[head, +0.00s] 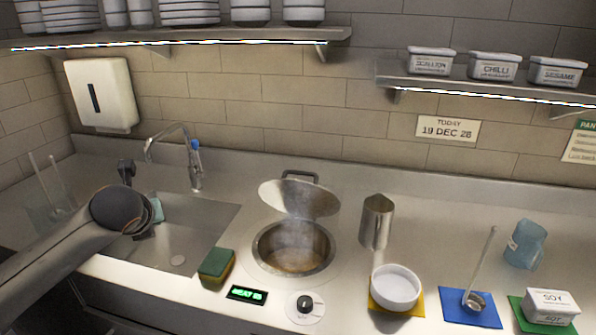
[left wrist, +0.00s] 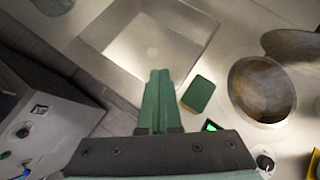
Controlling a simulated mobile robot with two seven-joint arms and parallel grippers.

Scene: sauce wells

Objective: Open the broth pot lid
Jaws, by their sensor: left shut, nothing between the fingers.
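The broth pot (head: 262,262) is a round well sunk in the steel counter, with brownish broth and steam inside. Its round metal lid (head: 290,197) stands tilted up at the back of the well, with a dark handle (head: 300,175) at its far edge. In the left wrist view the pot (left wrist: 262,90) is at the right, with part of the lid (left wrist: 292,43) beyond it. My left gripper (left wrist: 160,74) has its green fingers shut and empty, left of the pot near the sink. My right gripper is not in view.
A green sponge (head: 216,265) and a lit display (head: 246,293) sit left of the pot, a knob (head: 304,303) in front. A metal jug (head: 376,222) and white bowl (head: 396,287) stand right of it. The sink (head: 205,222) and tap (head: 190,150) are at left.

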